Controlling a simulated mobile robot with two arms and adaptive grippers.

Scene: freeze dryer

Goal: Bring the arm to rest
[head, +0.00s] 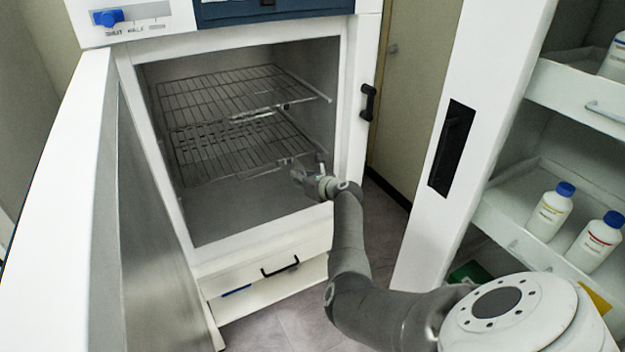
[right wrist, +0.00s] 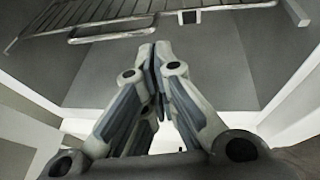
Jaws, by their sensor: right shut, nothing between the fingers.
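My right arm reaches from the lower right of the head view to the open freeze dryer (head: 335,130). My right gripper (head: 300,174) is at the chamber opening, near the right end of the lower wire shelf (head: 225,155). In the right wrist view its fingers (right wrist: 158,55) are closed together with nothing between them. The wire shelf (right wrist: 110,20) shows above and beyond the fingertips there. I cannot tell whether the gripper touches the shelf. My left gripper is not in view.
The dryer door (head: 85,200) stands wide open on the left. An upper wire shelf (head: 235,90) is in the chamber. A drawer with a black handle (head: 280,267) is below. A white rack on the right holds bottles (head: 550,212) with blue caps. Some floor (head: 290,325) is clear.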

